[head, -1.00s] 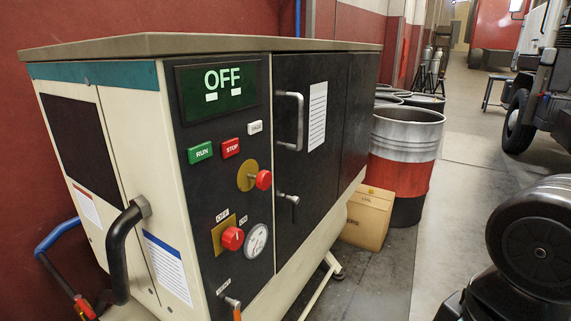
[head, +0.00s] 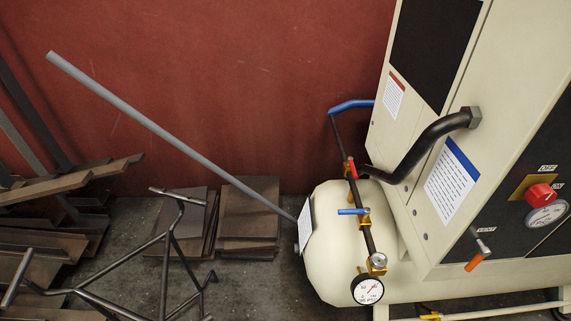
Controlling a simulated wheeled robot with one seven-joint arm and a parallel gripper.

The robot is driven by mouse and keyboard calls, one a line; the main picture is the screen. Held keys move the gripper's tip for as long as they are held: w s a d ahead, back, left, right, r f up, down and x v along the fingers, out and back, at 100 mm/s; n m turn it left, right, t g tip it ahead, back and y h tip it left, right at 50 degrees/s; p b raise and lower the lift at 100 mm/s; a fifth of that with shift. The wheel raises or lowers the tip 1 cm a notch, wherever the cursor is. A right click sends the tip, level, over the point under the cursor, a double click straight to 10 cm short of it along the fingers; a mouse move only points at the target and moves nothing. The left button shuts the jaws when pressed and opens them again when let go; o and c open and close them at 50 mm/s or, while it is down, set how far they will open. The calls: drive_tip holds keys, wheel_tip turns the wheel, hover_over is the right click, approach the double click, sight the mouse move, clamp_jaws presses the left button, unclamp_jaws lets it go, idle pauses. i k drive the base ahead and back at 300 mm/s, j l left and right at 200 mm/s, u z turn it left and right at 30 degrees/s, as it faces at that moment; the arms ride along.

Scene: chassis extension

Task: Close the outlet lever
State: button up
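Several handles show on the cream compressor (head: 335,255) in the head view. A blue lever (head: 352,211) lies about level on the dark pipe by the tank's end. A small red handle (head: 351,167) is higher on this pipe. I cannot tell from the labels which one is the outlet lever. My gripper is not in view.
A black hose (head: 428,148) bends out from the cabinet. A grey pole (head: 165,133) leans across the left. Metal plates (head: 246,222) and a metal frame (head: 165,265) stand on the floor.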

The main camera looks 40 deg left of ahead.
sight(351, 163)
drive_tip(key=i+j+u, duration=0.2)
drive_tip(key=u, duration=0.15)
drive_tip(key=i+j+u, duration=0.4)
drive_tip(key=u, duration=0.25)
